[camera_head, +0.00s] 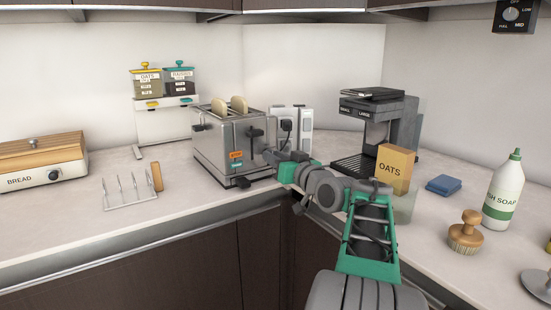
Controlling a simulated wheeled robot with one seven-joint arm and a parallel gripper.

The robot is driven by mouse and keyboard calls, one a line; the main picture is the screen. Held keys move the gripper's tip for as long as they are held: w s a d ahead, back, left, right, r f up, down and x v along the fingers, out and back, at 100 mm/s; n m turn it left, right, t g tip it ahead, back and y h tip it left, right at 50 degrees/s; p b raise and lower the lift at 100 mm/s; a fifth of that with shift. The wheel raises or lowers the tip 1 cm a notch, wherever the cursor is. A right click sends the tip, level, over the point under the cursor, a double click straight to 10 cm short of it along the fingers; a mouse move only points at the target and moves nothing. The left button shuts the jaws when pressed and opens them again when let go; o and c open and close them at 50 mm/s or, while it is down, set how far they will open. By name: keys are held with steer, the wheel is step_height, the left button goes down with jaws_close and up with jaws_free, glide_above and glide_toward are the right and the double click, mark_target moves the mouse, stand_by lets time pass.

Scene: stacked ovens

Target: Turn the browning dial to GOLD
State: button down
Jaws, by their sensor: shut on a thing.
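My gripper (269,156) is at the lower right of the toaster front, shut on what seems to be the browning dial. The dial is hidden behind my gripper, and its marks and setting cannot be read. My arm reaches in from the lower right.
A coffee machine (405,125), an OATS box (396,169) and a blue sponge (443,185) stand right of my arm. A wall socket block (305,120) is behind the gripper. A toast rack (130,192) and bread box (42,160) are left. The counter before the toaster is clear.

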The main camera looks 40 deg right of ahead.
steer(key=shift+r+m+p, duration=0.1)
steer(key=shift+m+p, duration=0.35)
steer(key=shift+m, duration=0.05)
steer(key=shift+r+m+p, duration=0.1)
steer(key=shift+m+p, duration=0.75)
steer(key=shift+m, duration=0.05)
steer(key=m+p, duration=0.3)
steer(key=shift+m, duration=0.3)
steer(key=m+p, duration=0.5)
steer(key=p, duration=0.1)
steer(key=shift+r, duration=0.1)
steer(key=m+p, duration=0.6)
steer(key=p, duration=0.1)
steer(key=shift+m+p, duration=0.3)
steer(key=shift+m, duration=0.1)
steer(key=m+p, duration=0.3)
steer(key=shift+p, duration=0.35)
steer(key=shift+f+m+p, duration=0.25)
steer(key=shift+m+p, duration=0.8)
steer(key=shift+m, duration=0.15)
